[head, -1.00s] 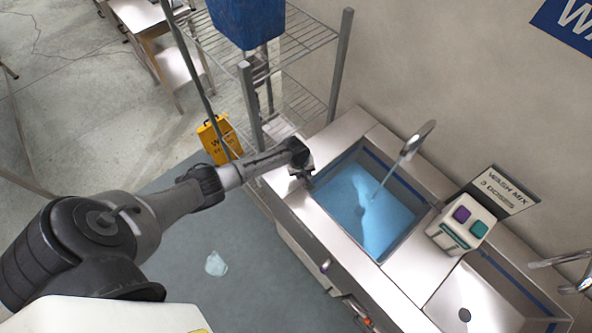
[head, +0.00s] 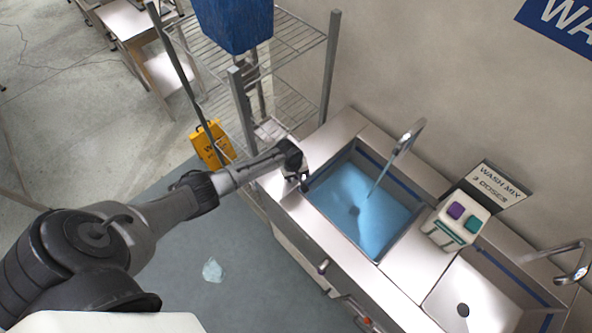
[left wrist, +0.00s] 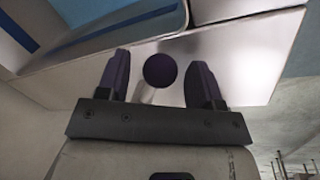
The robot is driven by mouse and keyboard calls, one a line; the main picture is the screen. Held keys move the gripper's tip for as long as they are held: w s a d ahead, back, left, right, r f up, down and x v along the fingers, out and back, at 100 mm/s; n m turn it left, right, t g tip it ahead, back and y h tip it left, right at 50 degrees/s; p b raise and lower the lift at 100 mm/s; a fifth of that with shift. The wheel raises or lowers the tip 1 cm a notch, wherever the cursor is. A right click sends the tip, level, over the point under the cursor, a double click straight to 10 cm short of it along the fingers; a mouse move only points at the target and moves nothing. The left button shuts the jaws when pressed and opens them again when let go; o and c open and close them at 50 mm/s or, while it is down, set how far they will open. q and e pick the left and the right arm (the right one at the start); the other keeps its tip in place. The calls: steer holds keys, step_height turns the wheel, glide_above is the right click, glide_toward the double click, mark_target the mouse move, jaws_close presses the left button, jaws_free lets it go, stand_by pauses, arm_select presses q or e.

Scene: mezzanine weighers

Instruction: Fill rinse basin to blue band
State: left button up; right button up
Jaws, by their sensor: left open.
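The left basin (head: 345,225) in the steel counter holds blue water (head: 360,195). A stream falls into it from the spout (head: 408,136) behind. A dark blue band (head: 405,187) runs along the basin's back wall and shows above the water. My left gripper (head: 300,180) is at the counter by the basin's left end. In the left wrist view its two dark fingers are apart, with a round dark purple knob (left wrist: 160,70) between them. I cannot tell whether they touch it. My right gripper is not in view.
A dispenser (head: 455,222) with a purple and a teal button stands between the left basin and an empty right basin (head: 440,297). A wire rack (head: 300,40) with a blue bin (head: 235,22) and a yellow floor sign (head: 212,145) are at left. A pale patch (head: 212,269) lies on the floor.

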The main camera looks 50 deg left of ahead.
arm_select(q)
step_height(320, 180, up, 14)
steer(key=s+a+p, duration=0.1)
steer(key=s, duration=0.1)
steer(key=shift+s+a+f, duration=0.15)
steer(key=shift+a+f, duration=0.05)
steer(key=shift+f, duration=0.05)
